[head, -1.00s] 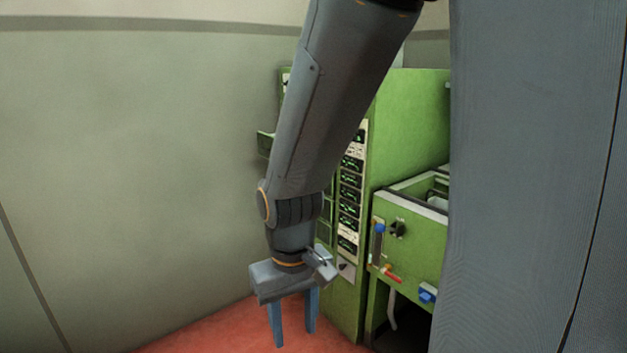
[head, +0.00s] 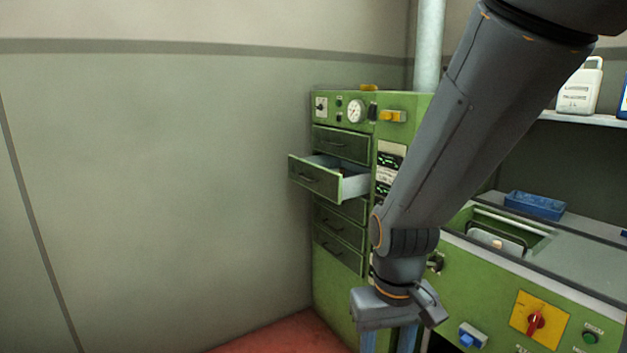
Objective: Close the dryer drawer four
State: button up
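The green dryer cabinet (head: 335,290) stands by the wall corner and has a column of dark green drawers. One drawer (head: 318,181), second from the top in view, is pulled well out to the left, and something small and dark shows inside. The other visible drawers, such as the top one (head: 342,145) and the lowest one (head: 338,250), look shut. I cannot read which drawer is number four. My gripper (head: 387,342) points down at the bottom edge, lower and to the right of the open drawer. Its fingers are apart with nothing visible between them; their tips are cut off.
A green bench (head: 480,290) with a red rotary switch (head: 536,322) stands right of the cabinet. It carries a blue tray (head: 535,205). A white jug (head: 580,88) stands on a shelf. The space left of the cabinet is clear.

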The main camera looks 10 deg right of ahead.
aim_at(319, 174)
jog(key=z, duration=0.4)
jog(key=i, duration=0.9)
jog(key=u, duration=0.6)
